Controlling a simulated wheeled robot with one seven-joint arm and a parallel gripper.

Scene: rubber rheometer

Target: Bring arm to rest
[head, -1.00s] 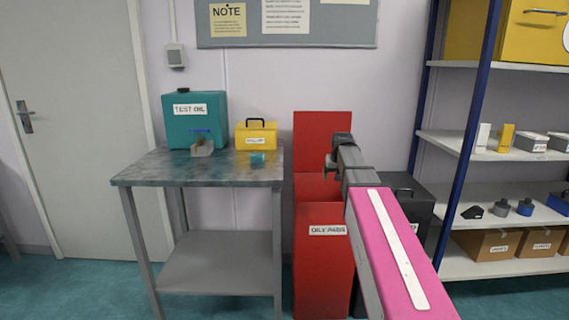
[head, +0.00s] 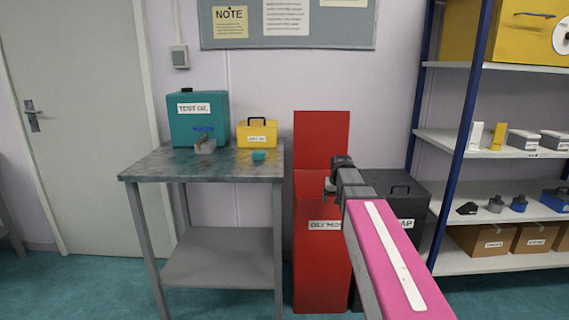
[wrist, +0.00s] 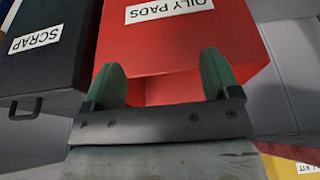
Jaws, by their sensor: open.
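My pink and grey arm reaches forward from the lower right in the head view. My gripper (head: 328,185) is at its far end, in front of the red bin labelled OILY PADS (head: 322,260). In the wrist view my gripper (wrist: 165,85) shows two green fingers spread apart with nothing between them. The red bin (wrist: 180,40) fills the space beyond the fingers. The bin's lid stands upright behind it in the head view.
A dark SCRAP bin (head: 408,205) stands right of the red bin. A metal table (head: 150,168) at left holds a teal TEST OIL container (head: 197,120), a yellow case (head: 257,133) and a small teal item (head: 259,155). Shelving (head: 490,202) stands at right.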

